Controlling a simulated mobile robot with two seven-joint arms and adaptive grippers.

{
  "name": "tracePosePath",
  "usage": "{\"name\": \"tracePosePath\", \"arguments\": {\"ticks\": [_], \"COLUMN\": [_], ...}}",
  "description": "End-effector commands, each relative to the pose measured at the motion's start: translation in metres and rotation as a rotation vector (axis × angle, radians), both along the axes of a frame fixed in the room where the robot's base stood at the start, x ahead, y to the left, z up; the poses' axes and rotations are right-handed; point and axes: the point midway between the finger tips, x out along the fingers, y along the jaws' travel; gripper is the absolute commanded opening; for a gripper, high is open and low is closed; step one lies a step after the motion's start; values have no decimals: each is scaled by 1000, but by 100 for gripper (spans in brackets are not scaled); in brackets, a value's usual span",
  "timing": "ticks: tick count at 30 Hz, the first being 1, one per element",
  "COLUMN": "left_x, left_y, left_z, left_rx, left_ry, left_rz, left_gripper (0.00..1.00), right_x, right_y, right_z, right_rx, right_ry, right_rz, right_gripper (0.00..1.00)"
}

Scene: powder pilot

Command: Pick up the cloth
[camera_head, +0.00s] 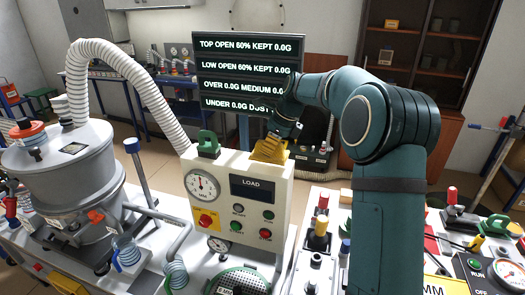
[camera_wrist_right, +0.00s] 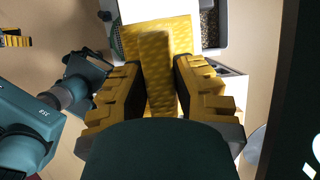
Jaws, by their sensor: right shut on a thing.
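The yellow cloth (camera_head: 270,150) lies on top of the white control box, at its right end, partly hidden by my right gripper (camera_head: 278,136). In the right wrist view, the cloth (camera_wrist_right: 158,38) has a quilted pattern, and a raised fold of it stands between the fingers. My right gripper (camera_wrist_right: 160,85) is shut on this fold, with one yellow ridged finger on each side. The cloth looks still at the level of the box top; I cannot tell whether any of it is clear of the surface.
The white control box (camera_head: 213,236) carries a gauge, buttons and a LOAD display. A grey drum (camera_head: 65,170) with a ribbed hose (camera_head: 150,82) stands at left. Dark readout panels (camera_head: 247,75) hang behind.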

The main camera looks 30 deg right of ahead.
Motion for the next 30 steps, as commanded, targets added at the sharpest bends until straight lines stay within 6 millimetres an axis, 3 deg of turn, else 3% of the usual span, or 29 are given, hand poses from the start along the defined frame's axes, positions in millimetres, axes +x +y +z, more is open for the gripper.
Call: {"name": "tracePosePath", "arguments": {"ticks": [15,21,30], "left_x": [0,0,0], "left_y": [0,0,-1], "left_z": [-10,-11,-11], "left_rx": [2,2,2], "left_ry": [0,0,0], "left_rz": [0,0,0], "left_gripper": [77,77,77], "right_x": [-90,-111,-120], "right_y": [-76,-94,-102], "right_z": [-1,0,0], "right_rx": [1,1,1], "right_ry": [-2,-2,-2], "right_rz": [-2,-1,2], "right_gripper": [0,0,0]}}
